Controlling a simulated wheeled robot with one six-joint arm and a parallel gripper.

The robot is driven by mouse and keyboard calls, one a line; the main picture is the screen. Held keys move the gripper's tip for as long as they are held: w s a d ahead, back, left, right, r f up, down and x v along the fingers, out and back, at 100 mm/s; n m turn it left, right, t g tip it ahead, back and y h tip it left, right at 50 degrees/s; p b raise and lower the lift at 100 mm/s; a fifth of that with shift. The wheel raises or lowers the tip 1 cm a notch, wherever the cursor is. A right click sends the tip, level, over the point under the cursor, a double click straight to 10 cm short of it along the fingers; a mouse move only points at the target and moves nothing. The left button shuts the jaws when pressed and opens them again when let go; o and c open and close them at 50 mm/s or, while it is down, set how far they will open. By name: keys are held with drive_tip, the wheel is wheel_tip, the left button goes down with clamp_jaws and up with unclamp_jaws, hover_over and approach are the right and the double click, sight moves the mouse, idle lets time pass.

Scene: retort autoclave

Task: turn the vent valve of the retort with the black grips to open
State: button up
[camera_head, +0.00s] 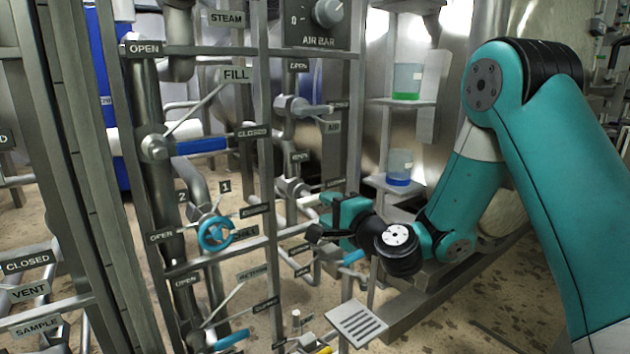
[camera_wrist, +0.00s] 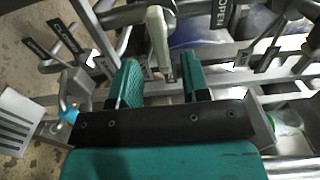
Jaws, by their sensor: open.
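My gripper (camera_head: 318,218) is in the lower middle of the head view, in front of the pipe rack. In the wrist view my gripper (camera_wrist: 161,78) is open, its two teal fingers apart. A pale grey lever (camera_wrist: 158,38) reaches down into the space between the fingers; I cannot tell if it touches either one. An OPEN plate (camera_wrist: 222,14) is to its right and a CLOSED plate (camera_wrist: 67,37) to its left. A VENT plate (camera_head: 28,292) is at the far left of the head view. No black grips can be made out, and I cannot tell which retort this lever serves.
A blue-gripped FILL lever (camera_head: 200,146) and a blue handwheel (camera_head: 215,234) are on the rack left of my gripper. Rack posts and pipes crowd that side. Shelves with a green-bottomed container (camera_head: 407,82) and a blue-bottomed one (camera_head: 399,168) stand behind. A slotted plate (camera_head: 356,323) is below.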

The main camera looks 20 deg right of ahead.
sight(318, 203)
drive_tip(key=shift+p+x, duration=2.6)
clamp_jaws()
